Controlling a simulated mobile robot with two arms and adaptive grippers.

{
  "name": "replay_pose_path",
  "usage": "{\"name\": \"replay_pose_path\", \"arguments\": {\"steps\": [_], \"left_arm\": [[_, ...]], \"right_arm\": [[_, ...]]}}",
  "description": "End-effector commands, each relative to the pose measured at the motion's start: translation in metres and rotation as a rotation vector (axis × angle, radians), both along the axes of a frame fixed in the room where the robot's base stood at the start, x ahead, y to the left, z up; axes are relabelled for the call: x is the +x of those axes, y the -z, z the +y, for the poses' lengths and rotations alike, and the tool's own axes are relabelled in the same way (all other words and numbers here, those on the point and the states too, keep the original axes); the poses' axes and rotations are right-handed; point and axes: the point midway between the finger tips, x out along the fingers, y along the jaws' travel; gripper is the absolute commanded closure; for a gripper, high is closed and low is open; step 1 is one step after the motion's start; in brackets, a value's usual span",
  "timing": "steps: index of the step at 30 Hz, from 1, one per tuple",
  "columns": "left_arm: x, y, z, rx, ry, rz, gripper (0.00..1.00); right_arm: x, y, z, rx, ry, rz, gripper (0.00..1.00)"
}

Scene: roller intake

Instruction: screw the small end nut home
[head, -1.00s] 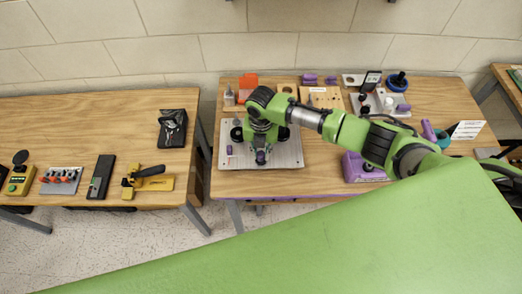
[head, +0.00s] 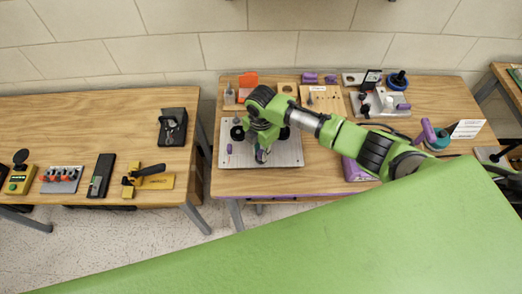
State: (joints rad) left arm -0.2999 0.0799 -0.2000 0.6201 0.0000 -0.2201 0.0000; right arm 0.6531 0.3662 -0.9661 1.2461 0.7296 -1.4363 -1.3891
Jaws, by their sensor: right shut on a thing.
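A grey metal base plate (head: 290,156) lies on the wooden table and carries dark round parts, one at the left (head: 237,133) and one at the right (head: 284,133). My right gripper (head: 261,156) points down over the middle of the plate, between them. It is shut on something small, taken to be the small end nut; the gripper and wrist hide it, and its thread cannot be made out. A small purple piece (head: 229,149) is on the plate's left part. My left gripper is not in view.
Behind the plate are an orange bin (head: 248,81), a small bottle (head: 229,96) and a wooden peg board (head: 325,98). A grey fixture plate (head: 371,108) and a blue-rimmed round part (head: 397,82) are farther right. A purple block (head: 354,170) lies partly under my arm.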

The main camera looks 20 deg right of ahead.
Motion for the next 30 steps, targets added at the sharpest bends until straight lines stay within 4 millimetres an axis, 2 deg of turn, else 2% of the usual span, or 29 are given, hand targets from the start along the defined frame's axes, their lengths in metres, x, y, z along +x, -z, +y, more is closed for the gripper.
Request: {"name": "replay_pose_path", "arguments": {"steps": [7, 16, 26, 30], "left_arm": [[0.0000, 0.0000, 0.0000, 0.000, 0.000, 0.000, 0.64], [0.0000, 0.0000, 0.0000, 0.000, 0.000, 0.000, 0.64], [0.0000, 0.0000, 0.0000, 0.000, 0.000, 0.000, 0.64], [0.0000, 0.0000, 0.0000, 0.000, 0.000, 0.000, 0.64]], "right_arm": [[-0.0005, 0.0002, 0.0006, 0.000, 0.016, 0.001, 1.00], [-0.0007, 0.0006, 0.0009, 0.002, 0.353, 0.002, 1.00], [-0.0001, 0.0003, 0.0005, 0.001, 0.403, 0.001, 1.00], [-0.0006, 0.0005, 0.0014, 0.002, 0.516, 0.003, 1.00]]}}
